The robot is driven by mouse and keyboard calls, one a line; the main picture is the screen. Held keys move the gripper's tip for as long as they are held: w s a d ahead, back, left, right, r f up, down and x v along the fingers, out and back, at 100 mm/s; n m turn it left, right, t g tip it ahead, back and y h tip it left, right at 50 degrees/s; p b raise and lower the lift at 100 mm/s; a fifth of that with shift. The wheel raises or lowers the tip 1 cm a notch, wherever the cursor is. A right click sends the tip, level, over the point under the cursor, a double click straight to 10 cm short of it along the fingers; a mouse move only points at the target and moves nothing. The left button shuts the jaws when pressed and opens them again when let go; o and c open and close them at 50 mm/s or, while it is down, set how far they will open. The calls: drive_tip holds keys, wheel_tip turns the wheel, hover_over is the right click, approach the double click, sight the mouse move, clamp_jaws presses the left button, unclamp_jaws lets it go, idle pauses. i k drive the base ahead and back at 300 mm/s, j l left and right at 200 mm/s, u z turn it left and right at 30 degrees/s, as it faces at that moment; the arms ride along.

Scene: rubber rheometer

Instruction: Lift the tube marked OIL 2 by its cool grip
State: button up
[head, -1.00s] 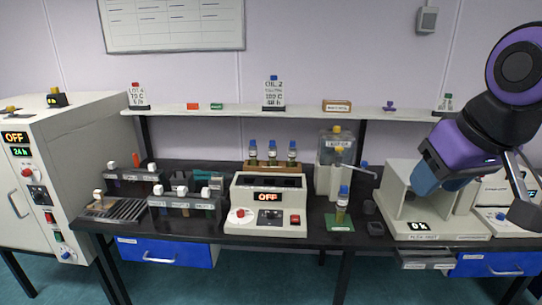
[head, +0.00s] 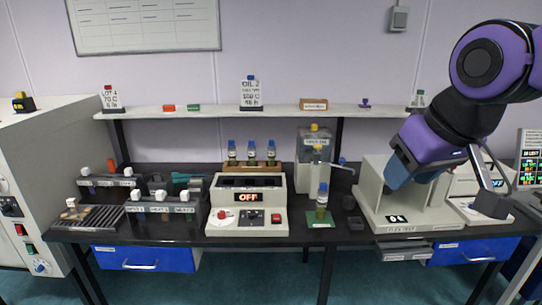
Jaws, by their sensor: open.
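Several tubes with blue caps are in the head view. Three stand upright in a wooden rack (head: 250,164) behind the heating block (head: 246,206), whose display reads OFF. Another blue-capped tube (head: 321,203) stands upright on a green mat (head: 319,221) right of the block. The tube labels are too small to read, so I cannot tell which is OIL 2. A card marked OIL 2 (head: 251,94) stands on the shelf above the rack. My gripper (head: 489,187) is open and appears empty, raised at the right, well away from the tubes.
A dispenser (head: 315,155) stands behind the single tube. A pale flex tester (head: 376,205) and an instrument (head: 476,186) are at the right, near my arm. Labelled holders (head: 161,205) and a dark ribbed rack (head: 91,219) fill the left bench. A shelf (head: 205,111) runs above.

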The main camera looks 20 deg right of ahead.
sight(252, 154)
drive_tip(key=i+j+z, duration=0.2)
drive_tip(key=j, duration=0.4)
drive_tip(key=i+j+z, duration=0.25)
drive_tip(key=j, duration=0.4)
drive_tip(key=i+j+z, duration=0.2)
drive_tip(key=j, duration=0.45)
drive_tip(key=j+z, duration=0.25)
drive_tip(key=j, duration=0.45)
drive_tip(key=i+j+z, duration=0.2)
drive_tip(key=j, duration=0.55)
drive_tip(key=k+l, duration=0.05)
drive_tip(key=k, duration=0.05)
